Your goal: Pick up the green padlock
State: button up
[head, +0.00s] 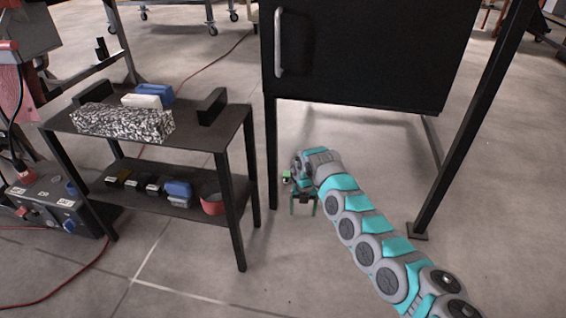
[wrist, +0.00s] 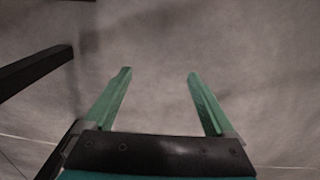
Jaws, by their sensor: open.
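I cannot make out a green padlock in either view. My gripper (head: 303,208) hangs in front of the black cabinet, to the right of the black two-shelf cart (head: 215,135). Its two green fingers are spread apart. The wrist view shows the open gripper (wrist: 159,73) with nothing between the fingers and bare grey floor beyond.
A speckled box (head: 123,123) and blue and white items lie on the cart's top. Several small items and a red round object (head: 214,203) are on its lower shelf. The black cabinet (head: 365,55) stands on legs.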

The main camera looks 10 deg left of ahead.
aim_at(285, 176)
jog(key=i+j, duration=0.25)
jog(key=i, duration=0.2)
jog(key=i+j, duration=0.3)
jog(key=i, duration=0.2)
